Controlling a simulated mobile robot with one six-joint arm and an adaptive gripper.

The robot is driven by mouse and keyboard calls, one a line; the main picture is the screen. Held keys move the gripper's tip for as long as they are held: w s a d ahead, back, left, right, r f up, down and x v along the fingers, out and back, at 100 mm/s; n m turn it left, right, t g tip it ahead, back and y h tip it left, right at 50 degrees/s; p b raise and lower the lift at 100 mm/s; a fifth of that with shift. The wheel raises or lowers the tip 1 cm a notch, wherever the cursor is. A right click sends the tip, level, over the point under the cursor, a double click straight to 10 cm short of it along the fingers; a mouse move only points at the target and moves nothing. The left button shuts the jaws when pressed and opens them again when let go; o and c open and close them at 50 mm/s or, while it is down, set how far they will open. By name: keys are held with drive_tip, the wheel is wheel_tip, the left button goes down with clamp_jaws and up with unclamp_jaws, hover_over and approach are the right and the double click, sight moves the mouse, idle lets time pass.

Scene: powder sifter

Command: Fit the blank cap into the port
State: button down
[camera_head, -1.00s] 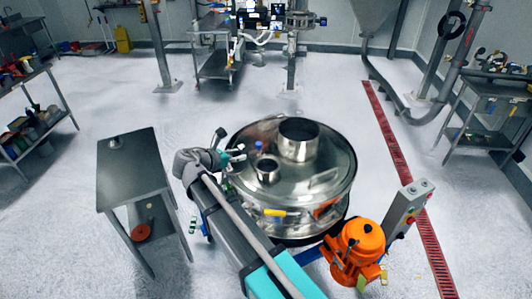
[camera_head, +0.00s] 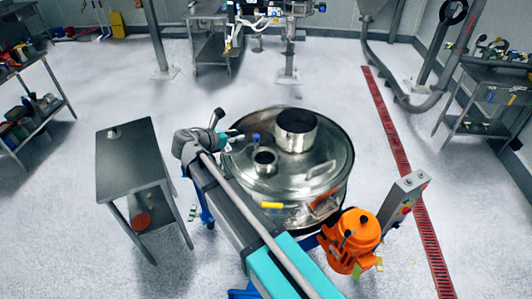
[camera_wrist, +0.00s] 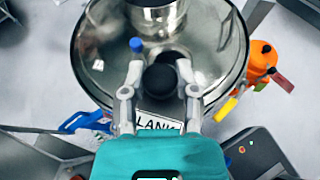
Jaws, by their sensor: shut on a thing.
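My teal gripper (camera_wrist: 159,74) is shut on the blank cap (camera_wrist: 160,84), a dark round piece between its two fingertips. A white plate (camera_wrist: 158,121) reading "LANK", its first letter cut off, shows below the cap in the wrist view. In the head view my gripper (camera_head: 232,139) is over the left part of the steel sifter lid (camera_head: 310,178), and the cap is too small to make out. The port (camera_head: 264,161) is the short, open steel collar on the lid. In the wrist view the cap overlaps the dark port opening (camera_wrist: 174,56). I cannot tell the height between them.
A wider steel collar (camera_head: 296,131) stands behind the port. A blue knob (camera_head: 256,138) sits near the port. An orange motor (camera_head: 352,240) and a grey control post (camera_head: 402,198) stand at the right front. A grey table (camera_head: 126,165) stands left; open floor lies behind the sifter.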

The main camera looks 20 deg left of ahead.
drive_tip(key=w+d+f+b, duration=0.2)
drive_tip(key=w, duration=0.1)
drive_tip(key=w+d+f+b, duration=0.2)
drive_tip(key=w+f+b, duration=0.1)
drive_tip(key=w+d+f+b, duration=0.2)
drive_tip(key=w+f, duration=0.1)
drive_tip(key=shift+w+d+b, duration=0.15)
drive_tip(key=shift+d+b, duration=0.15)
drive_tip(key=shift+d, duration=0.1)
drive_tip(key=shift+w+d+f+b, duration=0.25)
drive_tip(key=shift+w+f+b, duration=0.05)
drive_tip(key=shift+w+d+f+b, duration=0.25)
drive_tip(key=shift+w+f+b, duration=0.1)
drive_tip(key=shift+f+b, duration=1.65)
drive_tip(key=shift+b, duration=0.05)
drive_tip(key=shift+f, duration=0.15)
drive_tip(key=shift+c, duration=1.9)
unclamp_jaws()
